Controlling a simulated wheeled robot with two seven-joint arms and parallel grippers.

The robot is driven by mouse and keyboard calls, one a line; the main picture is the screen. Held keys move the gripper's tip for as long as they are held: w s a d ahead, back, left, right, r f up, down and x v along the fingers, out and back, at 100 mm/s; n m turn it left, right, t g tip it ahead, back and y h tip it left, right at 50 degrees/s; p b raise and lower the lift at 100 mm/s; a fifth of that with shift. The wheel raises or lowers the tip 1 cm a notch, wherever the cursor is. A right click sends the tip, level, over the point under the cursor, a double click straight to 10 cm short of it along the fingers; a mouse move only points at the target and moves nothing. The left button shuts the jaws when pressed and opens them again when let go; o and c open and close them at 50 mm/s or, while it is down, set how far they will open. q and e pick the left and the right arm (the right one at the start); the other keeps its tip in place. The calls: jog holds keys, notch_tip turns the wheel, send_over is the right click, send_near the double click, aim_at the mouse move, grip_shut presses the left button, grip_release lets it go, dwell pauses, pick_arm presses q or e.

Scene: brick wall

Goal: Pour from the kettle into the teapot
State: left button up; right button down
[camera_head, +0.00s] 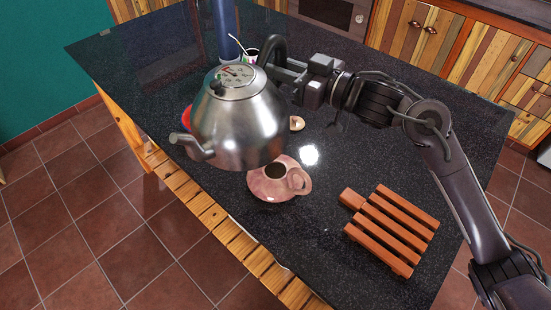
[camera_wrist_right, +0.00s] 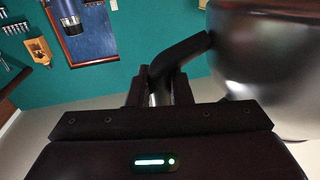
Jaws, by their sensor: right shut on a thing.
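The steel kettle (camera_head: 238,125) is held in the air above the dark table, roughly upright, with its spout pointing left in the head view. My right gripper (camera_head: 284,66) is shut on its black handle (camera_head: 270,48). The handle (camera_wrist_right: 180,60) between the fingers and the kettle's shiny body (camera_wrist_right: 270,60) also show in the right wrist view. The pink teapot (camera_head: 272,186) stands on the table, open at the top, its handle toward the right. In the head view the kettle is above and left of it, its spout apart from the opening. My left gripper is not visible.
A wooden slatted trivet (camera_head: 393,229) lies right of the teapot. A blue cylinder (camera_head: 226,35) and a cup with a straw (camera_head: 251,56) stand behind the kettle. A red thing (camera_head: 187,117) is partly hidden by it. A small brownish thing (camera_head: 297,123) lies behind the teapot. The table's front edge is close to the teapot.

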jog(key=w+d+f+m+t+h, duration=0.2)
jog(key=d+f, duration=0.3)
jog(key=d, duration=0.5)
jog(key=w+d+f+m+t+h+b, duration=0.1)
jog(key=w+d+f+m+t+h, duration=0.1)
jog(key=w+d+f, duration=0.3)
jog(key=w+d+f+m+t+h, duration=0.1)
jog(key=d+f, duration=0.4)
jog(key=d, duration=0.9)
jog(key=w+t+h, duration=0.1)
jog(key=w, duration=0.1)
jog(key=shift+w+d+f+m+b, duration=0.3)
jog(key=shift+w+m, duration=0.1)
jog(key=shift+s+a+r, duration=0.1)
jog(key=s+a+r+n+p, duration=0.1)
jog(key=s+a+r+n, duration=0.1)
jog(key=r, duration=0.4)
jog(key=s+a+r+n+p, duration=0.1)
jog(key=s+a+r+n, duration=0.1)
jog(key=a+r+n, duration=0.2)
jog(key=shift+a+r+n, duration=0.4)
jog(key=shift+a+r, duration=0.1)
jog(key=shift+r, duration=0.6)
jog(key=shift+s+a+r+n, duration=0.2)
jog(key=shift+a+r, duration=0.1)
jog(key=shift+r, duration=0.1)
jog(key=shift+s+a+r+n, duration=0.2)
jog(key=shift+a+r, duration=0.1)
jog(key=shift+r, duration=0.1)
dwell(1.2)
